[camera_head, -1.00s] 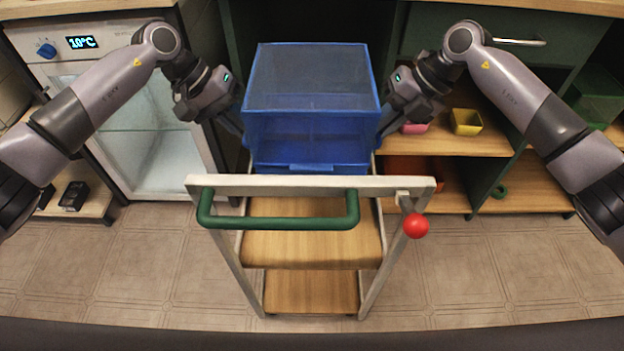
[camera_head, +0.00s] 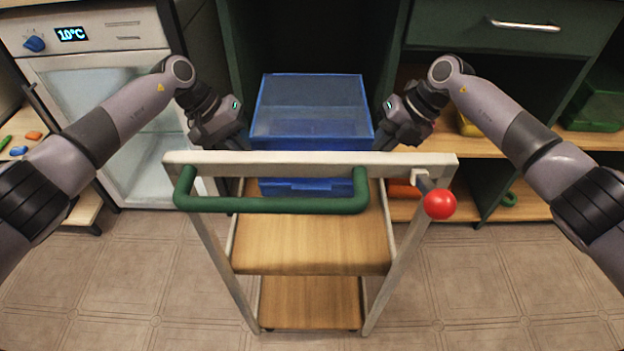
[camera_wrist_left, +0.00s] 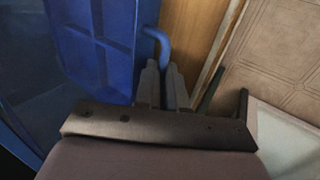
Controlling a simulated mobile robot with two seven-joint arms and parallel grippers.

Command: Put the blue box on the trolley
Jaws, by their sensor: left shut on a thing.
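The blue box (camera_head: 311,105), open at the top, is level over the far part of the trolley. The trolley (camera_head: 310,239) has a wooden top, a lower shelf and a pale frame with a green handle (camera_head: 270,204). The frame bar hides part of the box front. My left gripper (camera_head: 240,140) is at the box's left side. In the left wrist view its fingers (camera_wrist_left: 163,85) are shut on the blue side handle (camera_wrist_left: 158,42). My right gripper (camera_head: 384,142) is at the opposite side, its fingertips partly hidden, holding the box level. I cannot tell whether the box touches the trolley top.
A cooler (camera_head: 105,100) showing 10°C stands at left. A green cabinet with a drawer (camera_head: 500,38) and wooden shelves stands at right. A red ball knob (camera_head: 439,204) sticks out from the trolley frame. The near half of the trolley top is bare.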

